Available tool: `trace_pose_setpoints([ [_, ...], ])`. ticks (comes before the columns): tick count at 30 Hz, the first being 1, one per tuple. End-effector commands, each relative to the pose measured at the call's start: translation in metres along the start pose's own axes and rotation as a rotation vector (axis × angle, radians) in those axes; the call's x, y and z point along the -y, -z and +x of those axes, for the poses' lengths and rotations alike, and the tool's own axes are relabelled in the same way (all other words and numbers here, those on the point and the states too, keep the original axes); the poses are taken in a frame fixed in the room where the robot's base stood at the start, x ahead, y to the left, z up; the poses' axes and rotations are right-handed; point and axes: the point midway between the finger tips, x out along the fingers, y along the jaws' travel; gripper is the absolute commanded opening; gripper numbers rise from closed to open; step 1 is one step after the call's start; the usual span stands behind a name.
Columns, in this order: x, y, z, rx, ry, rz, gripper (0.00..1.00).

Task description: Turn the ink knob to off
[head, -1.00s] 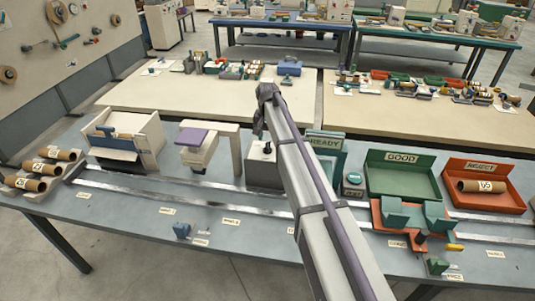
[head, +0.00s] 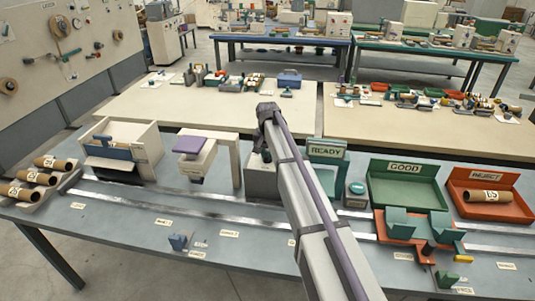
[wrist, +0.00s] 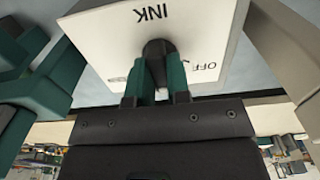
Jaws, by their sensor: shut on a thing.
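The ink box (wrist: 100,35) is a pale block whose face shows INK and OFF upside down in the wrist view. Its dark round ink knob (wrist: 157,50) stands near the middle of that face. My gripper (wrist: 160,68) has its two teal fingers on either side of the knob, shut on it. The fingers hide part of the knob and of the face below it, so I cannot tell the knob's exact setting. In the head view the ink box (head: 261,182) is partly behind my arm, and the fingers are hard to make out there.
The purple-topped unit (head: 194,144) stands left of the ink box. The teal READY stand (head: 327,150) is close on the right. The green GOOD tray (head: 403,167) and orange REJECT tray (head: 513,177) lie farther right. The bench front has clear strips.

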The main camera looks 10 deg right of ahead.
Motion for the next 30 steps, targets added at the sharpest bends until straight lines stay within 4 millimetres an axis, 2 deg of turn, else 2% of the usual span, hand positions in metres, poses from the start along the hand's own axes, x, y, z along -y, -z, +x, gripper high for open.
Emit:
trace_pose_setpoints([
  [8,-0.0001,-0.0001,0.0001,0.0,0.0,-0.023,0.0],
  [14,-0.0001,-0.0001,0.0002,0.0,0.0,-0.105,0.0],
  [30,-0.0001,-0.0002,0.0002,0.0,0.0,-0.57,0.0],
])
